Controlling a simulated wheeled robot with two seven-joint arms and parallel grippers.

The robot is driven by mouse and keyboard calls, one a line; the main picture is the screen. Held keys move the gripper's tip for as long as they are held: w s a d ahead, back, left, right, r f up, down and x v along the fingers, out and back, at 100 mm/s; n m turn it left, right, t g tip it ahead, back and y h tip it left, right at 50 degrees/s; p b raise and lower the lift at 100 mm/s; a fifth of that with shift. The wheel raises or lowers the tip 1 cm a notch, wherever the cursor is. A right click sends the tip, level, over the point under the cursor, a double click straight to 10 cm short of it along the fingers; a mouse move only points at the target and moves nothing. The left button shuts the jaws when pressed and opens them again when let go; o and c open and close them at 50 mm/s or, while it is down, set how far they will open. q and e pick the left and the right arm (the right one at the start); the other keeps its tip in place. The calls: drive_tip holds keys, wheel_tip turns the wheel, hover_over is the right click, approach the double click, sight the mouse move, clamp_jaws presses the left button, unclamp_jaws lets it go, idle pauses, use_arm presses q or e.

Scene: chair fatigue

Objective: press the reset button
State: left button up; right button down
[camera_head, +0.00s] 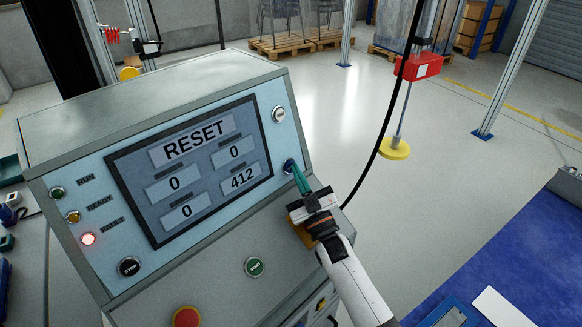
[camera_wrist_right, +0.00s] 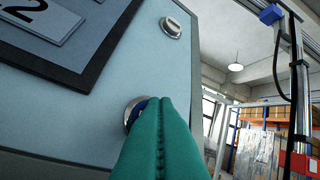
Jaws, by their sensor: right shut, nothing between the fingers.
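The grey control box has a light blue panel (camera_head: 120,275) with a dark-framed screen (camera_head: 215,181) that reads RESET, several 0s and 412. A small blue button (camera_head: 288,164) sits at the panel's right edge, beside the screen. My right gripper (camera_head: 297,174) is shut and empty, with its teal fingertips at this button. In the right wrist view the teal fingers (camera_wrist_right: 162,120) cover much of the blue button (camera_wrist_right: 137,107) in its metal ring. I cannot tell whether they touch it or whether it is pushed in. My left gripper is not in view.
A red lamp (camera_head: 88,239) glows at left. A black cable hangs right of the box.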

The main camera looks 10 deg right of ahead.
drive_tip(key=shift+w+a, duration=0.15)
drive_tip(key=shift+w, duration=0.05)
drive_tip(key=shift+s, duration=0.1)
idle(0.4)
drive_tip(key=shift+s+d+r+p, duration=0.15)
drive_tip(key=shift+s+d+p, duration=0.3)
drive_tip(key=shift+s, duration=0.15)
drive_tip(key=shift+s+d+r+p, duration=0.2)
drive_tip(key=shift+s+p, duration=0.1)
drive_tip(key=shift+p, duration=0.15)
drive_tip(key=s+d+p, duration=0.2)
drive_tip(key=s, duration=0.1)
drive_tip(key=shift+s+d+r, duration=0.1)
drive_tip(key=shift+s+r, duration=0.15)
drive_tip(key=shift+r, duration=0.15)
drive_tip(key=shift+f, duration=0.1)
